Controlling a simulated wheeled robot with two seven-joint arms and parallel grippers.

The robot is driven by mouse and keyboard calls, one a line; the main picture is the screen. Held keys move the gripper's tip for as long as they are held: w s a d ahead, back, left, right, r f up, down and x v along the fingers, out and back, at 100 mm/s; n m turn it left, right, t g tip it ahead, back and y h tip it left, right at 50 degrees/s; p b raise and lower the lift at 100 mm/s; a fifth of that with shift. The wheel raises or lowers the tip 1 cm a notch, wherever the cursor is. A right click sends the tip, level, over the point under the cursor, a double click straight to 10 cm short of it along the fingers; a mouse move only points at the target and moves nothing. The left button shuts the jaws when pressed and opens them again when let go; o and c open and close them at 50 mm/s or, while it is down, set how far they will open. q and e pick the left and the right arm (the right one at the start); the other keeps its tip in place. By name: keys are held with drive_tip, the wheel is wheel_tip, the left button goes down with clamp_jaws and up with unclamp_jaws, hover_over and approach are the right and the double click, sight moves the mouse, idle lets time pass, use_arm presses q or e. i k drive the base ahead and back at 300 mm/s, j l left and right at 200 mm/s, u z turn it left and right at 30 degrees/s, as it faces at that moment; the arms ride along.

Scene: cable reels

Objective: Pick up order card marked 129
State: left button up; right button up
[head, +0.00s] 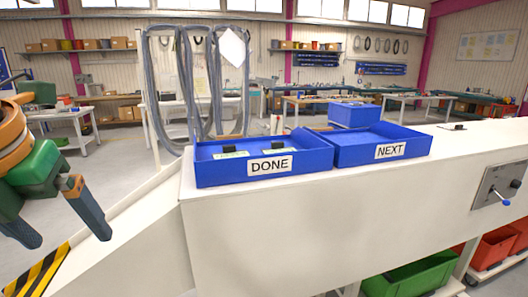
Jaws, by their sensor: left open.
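No card marked 129 can be read in this view. The blue tray labelled DONE (215,175) stands on the white counter (330,215) and holds pale green cards (231,155) with small black blocks on them; any print is too small to read. The blue tray labelled NEXT (360,160) stands just right of it; no card shows inside, though its front wall hides part of its floor. My left gripper (68,239) is at the far left, open and empty, its fingers pointing down, well left of both trays. My right gripper is out of view.
A small dark object (453,127) lies on the counter right of the trays. A control panel with a blue-knobbed lever (498,192) is on the right. Green (415,278) and red (490,250) bins sit below. Grey cable loops (160,90) hang behind.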

sight(276, 146)
drive_tip(key=i+l, duration=1.6)
drive_tip(key=i, duration=0.1)
